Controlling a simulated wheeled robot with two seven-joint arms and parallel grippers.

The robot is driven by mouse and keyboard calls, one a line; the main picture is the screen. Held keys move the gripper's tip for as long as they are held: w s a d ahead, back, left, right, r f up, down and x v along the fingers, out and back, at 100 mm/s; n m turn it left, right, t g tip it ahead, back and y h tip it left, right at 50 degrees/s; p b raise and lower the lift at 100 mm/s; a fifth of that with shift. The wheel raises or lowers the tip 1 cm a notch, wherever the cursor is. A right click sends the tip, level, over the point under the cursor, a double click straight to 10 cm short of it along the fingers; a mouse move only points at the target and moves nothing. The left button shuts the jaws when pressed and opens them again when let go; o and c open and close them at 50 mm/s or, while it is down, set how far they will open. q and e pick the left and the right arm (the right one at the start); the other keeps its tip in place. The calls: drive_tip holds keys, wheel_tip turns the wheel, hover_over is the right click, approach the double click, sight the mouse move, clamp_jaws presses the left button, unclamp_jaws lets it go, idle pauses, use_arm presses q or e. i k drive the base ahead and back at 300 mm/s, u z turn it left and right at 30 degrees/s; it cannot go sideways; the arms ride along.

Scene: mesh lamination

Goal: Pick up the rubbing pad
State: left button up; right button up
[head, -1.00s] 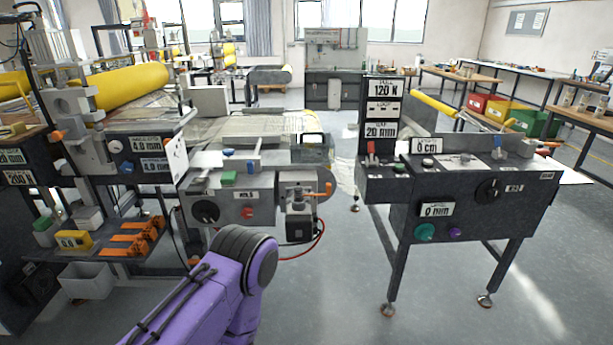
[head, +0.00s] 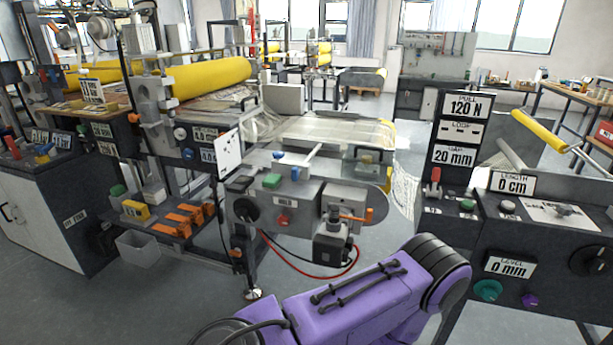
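I cannot tell for sure which thing is the rubbing pad. A small green block (head: 272,181) lies on the light top of the middle machine (head: 310,195), left of a white T-shaped handle (head: 302,160). On the low shelf at the left are another green block (head: 117,190), a yellow block with a label (head: 135,209) and several orange pieces (head: 180,220). A purple link of my own arm crosses the bottom of the head view. Neither gripper shows, so their state is hidden.
A console (head: 490,215) with signs stands at the right, close to my arm. A red cable (head: 325,274) hangs below the middle machine. A grey bin (head: 138,248) stands under the shelf. Yellow rollers (head: 210,78) are behind. Floor is clear at the lower left.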

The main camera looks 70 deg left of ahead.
sight(272, 181)
drive_tip(key=i, duration=1.85)
drive_tip(key=u, duration=2.15)
